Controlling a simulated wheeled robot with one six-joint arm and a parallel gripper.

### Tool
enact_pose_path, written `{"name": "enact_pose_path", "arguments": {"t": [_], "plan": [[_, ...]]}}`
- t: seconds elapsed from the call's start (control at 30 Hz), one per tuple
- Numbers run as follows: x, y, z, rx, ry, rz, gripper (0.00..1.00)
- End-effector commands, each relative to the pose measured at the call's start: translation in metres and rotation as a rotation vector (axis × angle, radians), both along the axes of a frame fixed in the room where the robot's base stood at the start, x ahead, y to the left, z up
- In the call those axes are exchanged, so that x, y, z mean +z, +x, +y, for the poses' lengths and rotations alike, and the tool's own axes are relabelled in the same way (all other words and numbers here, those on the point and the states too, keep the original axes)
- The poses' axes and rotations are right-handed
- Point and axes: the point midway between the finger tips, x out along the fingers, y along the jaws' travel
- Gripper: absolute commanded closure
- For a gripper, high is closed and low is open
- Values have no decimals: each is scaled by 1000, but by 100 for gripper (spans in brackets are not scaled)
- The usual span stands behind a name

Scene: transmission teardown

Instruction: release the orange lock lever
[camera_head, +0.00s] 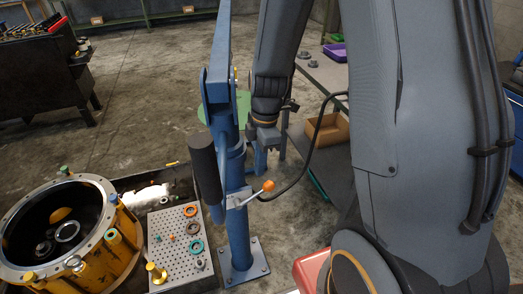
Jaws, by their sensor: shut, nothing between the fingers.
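The lock lever, a thin rod with an orange knob (269,186), sticks out to the right from a light metal clamp on the blue column (237,200). My gripper (264,146) hangs above the knob in the picture, just right of the column. It looks apart from the lever, and its fingers are small and dark here. It is shut and holds nothing.
A dark cylinder (205,168) hangs left of the column. A yellow housing (95,262) and a perforated plate (171,253) with several rings stand lower left. A cardboard box (329,129) lies right of my gripper. A black cable loops nearby.

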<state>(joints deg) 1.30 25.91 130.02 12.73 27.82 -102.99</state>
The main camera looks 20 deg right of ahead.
Motion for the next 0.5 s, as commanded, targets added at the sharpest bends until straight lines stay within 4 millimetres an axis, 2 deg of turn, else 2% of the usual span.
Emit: {"name": "enact_pose_path", "arguments": {"t": [0.2,0.5], "plan": [[-26,-6,-13,-2,0,3,100],[-36,-7,-17,-2,0,0,100]]}}
